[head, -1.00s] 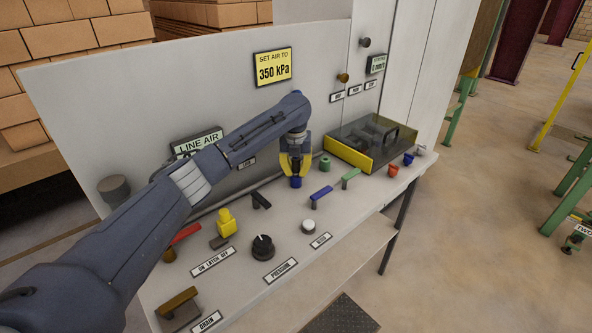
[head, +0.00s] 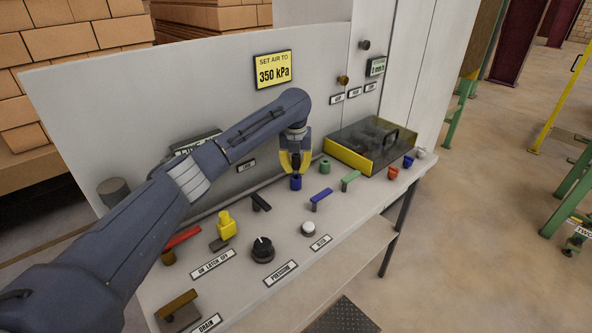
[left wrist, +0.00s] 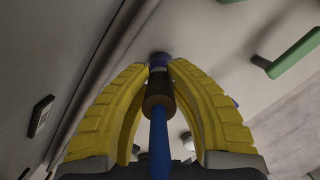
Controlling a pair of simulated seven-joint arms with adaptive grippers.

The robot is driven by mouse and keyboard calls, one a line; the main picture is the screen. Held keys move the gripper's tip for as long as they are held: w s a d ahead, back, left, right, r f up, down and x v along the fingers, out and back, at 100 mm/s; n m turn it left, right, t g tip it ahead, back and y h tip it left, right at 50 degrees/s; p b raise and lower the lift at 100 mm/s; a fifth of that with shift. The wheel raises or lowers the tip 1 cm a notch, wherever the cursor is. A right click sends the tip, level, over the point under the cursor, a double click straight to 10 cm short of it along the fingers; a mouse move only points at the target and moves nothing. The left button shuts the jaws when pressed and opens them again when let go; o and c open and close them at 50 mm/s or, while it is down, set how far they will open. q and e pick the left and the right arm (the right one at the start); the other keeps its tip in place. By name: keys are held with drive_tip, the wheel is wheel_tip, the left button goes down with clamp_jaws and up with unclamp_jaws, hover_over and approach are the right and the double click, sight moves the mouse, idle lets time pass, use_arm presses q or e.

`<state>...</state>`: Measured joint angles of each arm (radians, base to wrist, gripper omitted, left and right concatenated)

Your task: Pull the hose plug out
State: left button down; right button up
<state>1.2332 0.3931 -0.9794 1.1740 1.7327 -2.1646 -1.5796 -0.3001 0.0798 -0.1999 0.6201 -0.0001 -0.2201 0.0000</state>
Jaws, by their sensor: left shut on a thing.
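The hose plug (left wrist: 158,92) shows in the left wrist view as a dark, brownish collar on a blue stem between my yellow fingers. My left gripper (head: 295,172) is shut on it, pointing down at the deck of the console. A dark blue round piece (head: 296,183) shows just below the fingertips; it also shows at the fingertips in the left wrist view (left wrist: 160,58). My fingers hide most of the plug in the head view, and I cannot tell whether it is still seated. My right gripper is not in view.
A green round fitting (head: 325,167) stands close to the right of my gripper. A blue lever (head: 321,196), a green lever (head: 350,176) and a black lever (head: 260,203) are near. A yellow-fronted clear box (head: 347,156) stands further right. The back panel (head: 200,100) rises behind.

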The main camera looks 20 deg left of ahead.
sight(296, 155)
use_arm(q)
drive_tip(key=shift+r, duration=0.55)
drive_tip(key=shift+r, duration=0.1)
drive_tip(key=shift+r, duration=0.85)
drive_tip(key=shift+r, duration=0.15)
drive_tip(key=shift+r, duration=3.95)
